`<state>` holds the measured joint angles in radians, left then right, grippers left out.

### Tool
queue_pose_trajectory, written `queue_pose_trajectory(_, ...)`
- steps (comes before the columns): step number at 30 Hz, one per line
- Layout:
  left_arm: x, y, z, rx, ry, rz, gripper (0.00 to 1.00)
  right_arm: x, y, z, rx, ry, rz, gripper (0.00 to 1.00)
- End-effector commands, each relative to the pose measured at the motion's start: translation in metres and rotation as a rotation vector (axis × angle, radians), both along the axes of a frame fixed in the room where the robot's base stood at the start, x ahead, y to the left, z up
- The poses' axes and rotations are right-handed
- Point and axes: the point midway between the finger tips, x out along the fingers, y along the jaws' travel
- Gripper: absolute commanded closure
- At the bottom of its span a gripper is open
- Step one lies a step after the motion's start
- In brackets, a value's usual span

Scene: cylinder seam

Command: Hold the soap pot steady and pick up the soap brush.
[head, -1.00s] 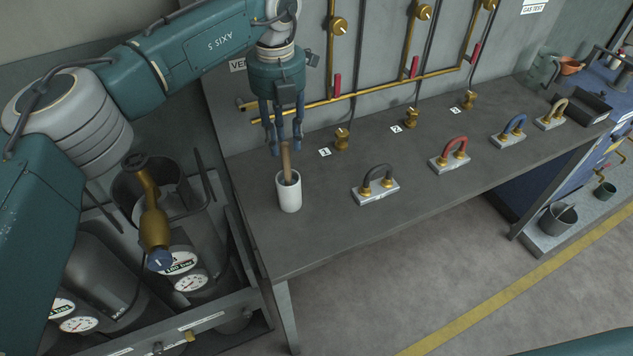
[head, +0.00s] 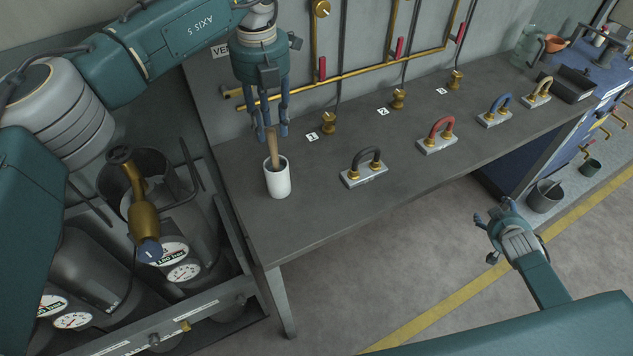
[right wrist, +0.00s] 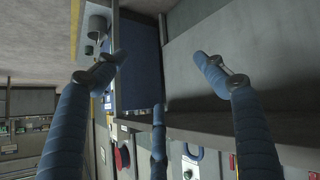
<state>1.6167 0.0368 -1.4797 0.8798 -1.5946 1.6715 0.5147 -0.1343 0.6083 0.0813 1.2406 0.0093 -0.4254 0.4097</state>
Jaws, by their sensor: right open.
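The soap pot (head: 278,183) is a white cylinder standing upright at the left end of the grey bench. The soap brush (head: 273,148) stands in it, its brown wooden handle sticking up and leaning slightly; its lower end is hidden inside the pot. My left gripper (head: 270,133) hangs over the pot, pointing down. Its blue fingers are spread apart around the top of the handle, above the rim. My right gripper (head: 487,232) is open and empty, out in front of the bench, well right of the pot. Its spread fingers (right wrist: 158,75) also show in the right wrist view, without the pot or brush.
Shackle-like handles on plates, black (head: 366,160), red (head: 437,127) and blue (head: 498,106), stand along the bench (head: 330,200) right of the pot. Brass valves (head: 328,123) and pipes line the back wall. Gas cylinders (head: 185,235) stand in a rack at left.

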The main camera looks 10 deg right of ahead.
Motion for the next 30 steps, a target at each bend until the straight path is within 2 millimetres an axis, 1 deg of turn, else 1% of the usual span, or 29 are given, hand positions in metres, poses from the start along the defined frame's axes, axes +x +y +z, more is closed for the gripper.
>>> queue_pose_trajectory(1,0.0,0.0,0.0,0.0,0.0,0.0,0.69,0.015,-0.012,0.028,-0.017,-0.042,-0.006,0.29)
queue_pose_trajectory(2,0.0,0.0,0.0,0.0,0.0,0.0,0.69,0.022,-0.017,0.044,-0.025,-0.065,-0.009,0.29)
queue_pose_trajectory(3,0.0,0.0,0.0,0.0,0.0,0.0,0.69,0.032,-0.024,0.065,-0.034,-0.095,-0.014,0.29)
queue_pose_trajectory(5,0.0,0.0,0.0,0.0,0.0,0.0,0.69,0.046,-0.032,0.097,-0.049,-0.141,-0.017,0.29)
queue_pose_trajectory(6,0.0,0.0,0.0,0.0,0.0,0.0,0.69,0.057,-0.034,0.118,-0.056,-0.174,-0.012,0.29)
queue_pose_trajectory(7,0.0,0.0,0.0,0.0,0.0,0.0,0.69,0.064,-0.034,0.134,-0.063,-0.198,-0.007,0.29)
queue_pose_trajectory(8,0.0,0.0,0.0,0.0,0.0,0.0,0.69,0.074,-0.029,0.149,-0.068,-0.221,0.007,0.29)
queue_pose_trajectory(9,0.0,0.0,0.0,0.0,0.0,0.0,0.69,0.086,-0.019,0.166,-0.073,-0.247,0.032,0.29)
queue_pose_trajectory(10,0.0,0.0,0.0,0.0,0.0,0.0,0.69,0.096,-0.008,0.177,-0.076,-0.267,0.056,0.29)
queue_pose_trajectory(11,0.0,0.0,0.0,0.0,0.0,0.0,0.69,0.106,0.006,0.185,-0.079,-0.28,0.085,0.29)
queue_pose_trajectory(12,0.0,0.0,0.0,0.0,0.0,0.0,0.69,0.117,0.024,0.196,-0.085,-0.298,0.124,0.29)
queue_pose_trajectory(14,0.0,0.0,0.0,0.0,0.0,0.0,0.69,0.133,0.054,0.21,-0.091,-0.323,0.186,0.29)
queue_pose_trajectory(15,0.0,0.0,0.0,0.0,0.0,0.0,0.69,0.143,0.074,0.22,-0.096,-0.341,0.227,0.29)
queue_pose_trajectory(17,0.0,0.0,0.0,0.0,0.0,0.0,0.69,0.156,0.103,0.235,-0.108,-0.368,0.288,0.29)
queue_pose_trajectory(18,0.0,0.0,0.0,0.0,0.0,0.0,0.69,0.163,0.123,0.247,-0.116,-0.387,0.328,0.29)
queue_pose_trajectory(20,0.0,0.0,0.0,0.0,0.0,0.0,0.69,0.173,0.154,0.264,-0.127,-0.418,0.386,0.29)
queue_pose_trajectory(21,0.0,0.0,0.0,0.0,0.0,0.0,0.69,0.179,0.174,0.276,-0.136,-0.438,0.425,0.29)
queue_pose_trajectory(23,0.0,0.0,0.0,0.0,0.0,0.0,0.69,0.186,0.203,0.295,-0.151,-0.472,0.483,0.29)
queue_pose_trajectory(24,0.0,0.0,0.0,0.0,0.0,0.0,0.69,0.19,0.223,0.307,-0.161,-0.494,0.52,0.29)
queue_pose_trajectory(25,0.0,0.0,0.0,0.0,0.0,0.0,0.69,0.192,0.238,0.317,-0.17,-0.512,0.548,0.29)
queue_pose_trajectory(26,0.0,0.0,0.0,0.0,0.0,0.0,0.69,0.193,0.253,0.328,-0.178,-0.531,0.576,0.29)
queue_pose_trajectory(27,0.0,0.0,0.0,0.0,0.0,0.0,0.69,0.195,0.273,0.341,-0.191,-0.555,0.612,0.29)
queue_pose_trajectory(29,0.0,0.0,0.0,0.0,0.0,0.0,0.69,0.195,0.302,0.362,-0.21,-0.596,0.667,0.29)
queue_pose_trajectory(30,0.0,0.0,0.0,0.0,0.0,0.0,0.69,0.194,0.322,0.376,-0.222,-0.621,0.704,0.29)
